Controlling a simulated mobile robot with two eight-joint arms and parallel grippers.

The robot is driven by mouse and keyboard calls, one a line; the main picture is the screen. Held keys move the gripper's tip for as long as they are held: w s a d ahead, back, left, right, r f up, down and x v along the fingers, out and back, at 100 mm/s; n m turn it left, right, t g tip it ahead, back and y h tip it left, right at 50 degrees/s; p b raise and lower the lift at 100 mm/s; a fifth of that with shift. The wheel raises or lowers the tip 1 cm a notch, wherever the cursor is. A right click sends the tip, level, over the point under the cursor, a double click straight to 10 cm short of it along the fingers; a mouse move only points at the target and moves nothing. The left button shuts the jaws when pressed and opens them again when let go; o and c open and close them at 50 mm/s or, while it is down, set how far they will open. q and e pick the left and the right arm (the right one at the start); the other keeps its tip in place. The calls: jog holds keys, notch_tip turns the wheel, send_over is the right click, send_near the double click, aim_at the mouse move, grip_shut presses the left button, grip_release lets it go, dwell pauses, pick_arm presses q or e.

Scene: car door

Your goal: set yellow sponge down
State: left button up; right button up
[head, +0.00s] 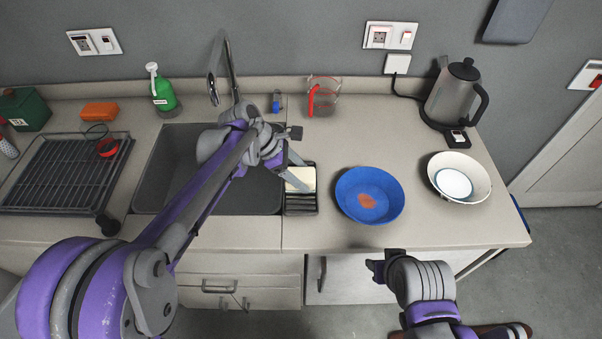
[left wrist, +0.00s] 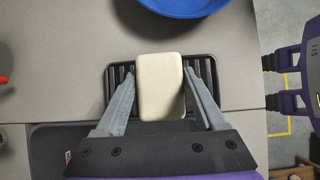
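The sponge is a pale, cream-yellow block (left wrist: 160,87) lying on a black ribbed holder (left wrist: 118,78) in the left wrist view. In the head view the sponge (head: 301,178) shows in the holder (head: 301,204) on the counter, right of the sink. My left gripper (left wrist: 159,72) is open, with one finger on each side of the sponge and narrow gaps between. In the head view the left gripper (head: 293,170) reaches down over the holder. My right gripper (head: 376,268) is in front of the counter, away from the sponge; its opening is unclear.
A blue bowl (head: 352,208) stands just right of the holder, and a white bowl (head: 481,180) farther right. The sink (head: 165,180) is left of it. A measuring cup (head: 322,97), a tap (head: 229,70) and a kettle (head: 449,98) stand behind.

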pick_arm(q)
jog(key=o, duration=0.3)
jog(key=shift+r, duration=0.1)
jog(key=shift+a+r, duration=0.1)
jog(key=shift+r, duration=0.2)
jog(key=v, duration=1.2)
jog(key=s+a+f+m+t+y, duration=0.2)
jog(key=s+a+f+m, duration=0.1)
jog(key=s+m, duration=0.3)
jog(key=s+a+f+m+t+y, duration=0.1)
jog(key=s+a+f+m, duration=0.3)
jog(key=s, duration=0.4)
jog(key=s+a+f+m+t+y, duration=0.2)
jog(key=s+a+f+m+y, duration=0.1)
jog(key=s+f+m, duration=0.3)
jog(key=shift+s+a+m+t+y, duration=0.3)
jog(key=shift+s+a+m+y, duration=0.15)
jog(key=shift+s+m, duration=0.55)
